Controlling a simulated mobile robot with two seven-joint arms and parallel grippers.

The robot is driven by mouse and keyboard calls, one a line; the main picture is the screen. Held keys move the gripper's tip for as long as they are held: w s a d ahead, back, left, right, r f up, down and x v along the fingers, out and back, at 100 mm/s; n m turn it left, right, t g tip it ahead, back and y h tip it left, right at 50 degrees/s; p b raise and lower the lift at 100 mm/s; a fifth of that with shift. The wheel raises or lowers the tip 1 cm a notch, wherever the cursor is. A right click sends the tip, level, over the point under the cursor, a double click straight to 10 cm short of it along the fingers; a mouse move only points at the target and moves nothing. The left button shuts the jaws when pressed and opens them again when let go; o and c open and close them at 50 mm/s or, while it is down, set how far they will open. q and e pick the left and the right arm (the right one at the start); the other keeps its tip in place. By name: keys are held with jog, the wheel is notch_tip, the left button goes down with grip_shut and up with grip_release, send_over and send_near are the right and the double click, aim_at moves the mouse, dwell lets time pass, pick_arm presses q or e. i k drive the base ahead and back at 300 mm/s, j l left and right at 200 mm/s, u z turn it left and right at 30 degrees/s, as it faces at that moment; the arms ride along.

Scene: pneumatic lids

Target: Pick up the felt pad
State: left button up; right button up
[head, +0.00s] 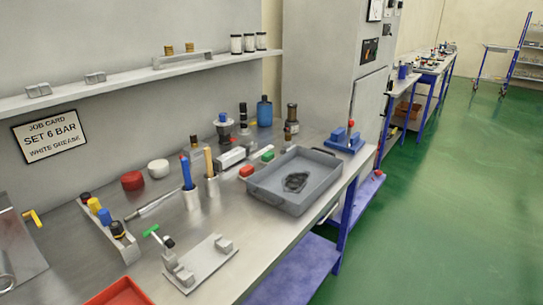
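A dark, irregular flat piece (296,182) lies on the floor of a grey tray (262,193) at the right end of the bench. It may be the felt pad, but its material is too small to tell. Nothing else in view looks clearly like a felt pad. Neither of my grippers shows in the head view.
The metal bench (232,223) also carries a steel fixture plate (201,263), a rack of coloured-capped parts (108,226), holders with blue and orange handles, and a red tray (120,293). A blue block stand (344,141) is behind the grey tray. Green floor is clear at right.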

aim_at(267, 157)
jog(key=i+l+u, duration=0.1)
jog(key=l, duration=0.25)
jog(key=i+l, duration=0.25)
jog(key=l, duration=0.15)
jog(key=i+l+u, duration=0.15)
jog(key=l, duration=0.2)
jog(key=i+l, duration=0.2)
jog(key=l, duration=0.2)
jog(key=i+l+u, duration=0.15)
jog(key=l, duration=0.25)
jog(key=i+l, duration=0.15)
jog(key=l, duration=0.3)
jog(key=i+l+u, duration=0.15)
jog(key=l, duration=0.25)
